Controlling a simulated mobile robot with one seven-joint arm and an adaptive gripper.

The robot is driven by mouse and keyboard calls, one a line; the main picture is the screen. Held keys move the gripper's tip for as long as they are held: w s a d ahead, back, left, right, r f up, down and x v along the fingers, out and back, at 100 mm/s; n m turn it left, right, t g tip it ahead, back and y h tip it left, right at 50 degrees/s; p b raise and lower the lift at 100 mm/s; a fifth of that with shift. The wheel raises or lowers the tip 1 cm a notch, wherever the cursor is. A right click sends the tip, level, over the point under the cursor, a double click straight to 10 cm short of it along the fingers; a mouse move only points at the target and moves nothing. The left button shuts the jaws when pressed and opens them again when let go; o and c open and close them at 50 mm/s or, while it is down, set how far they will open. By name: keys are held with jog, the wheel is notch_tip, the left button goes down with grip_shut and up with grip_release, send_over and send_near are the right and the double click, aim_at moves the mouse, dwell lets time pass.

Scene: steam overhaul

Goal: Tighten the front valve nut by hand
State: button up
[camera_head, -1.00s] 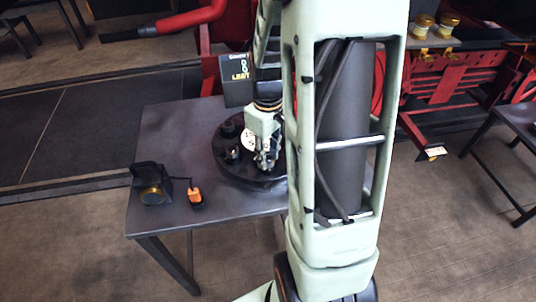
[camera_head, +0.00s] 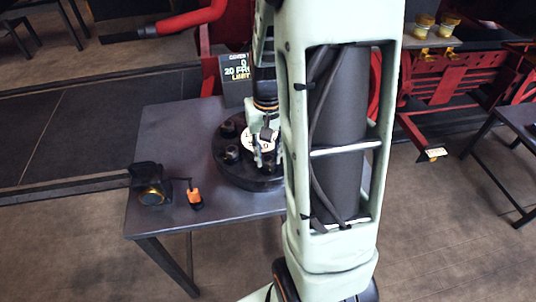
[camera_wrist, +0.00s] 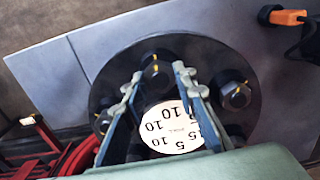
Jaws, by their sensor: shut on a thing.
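A black round flange (camera_head: 235,172) lies on the grey table, with dark nuts around a white numbered dial (camera_head: 258,143). In the wrist view, the flange (camera_wrist: 108,80) fills the middle and the dial (camera_wrist: 170,128) shows between my fingers. My gripper (camera_wrist: 156,76) points down at the flange, its two fingers either side of a dark nut with a yellow mark, the front valve nut (camera_wrist: 157,73). It is shut on this nut, which is still seated on the flange. In the head view, my gripper (camera_head: 264,160) stands at the flange's near right part, and my arm hides the flange's right edge.
A dark display (camera_head: 236,75) with lit text stands behind the flange. A black lamp-like device (camera_head: 150,184) and an orange-and-black item (camera_head: 195,196) rest on the left of the table (camera_head: 165,135). Another dark nut (camera_wrist: 236,95) stands right of my fingers.

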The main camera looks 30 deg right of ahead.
aim_at(268, 157)
jog(key=shift+o, duration=0.2)
dwell(0.3)
jog(key=o, duration=1.1)
jog(key=shift+r, duration=0.1)
notch_tip(268, 157, up, 12)
jog(key=shift+f, duration=0.1)
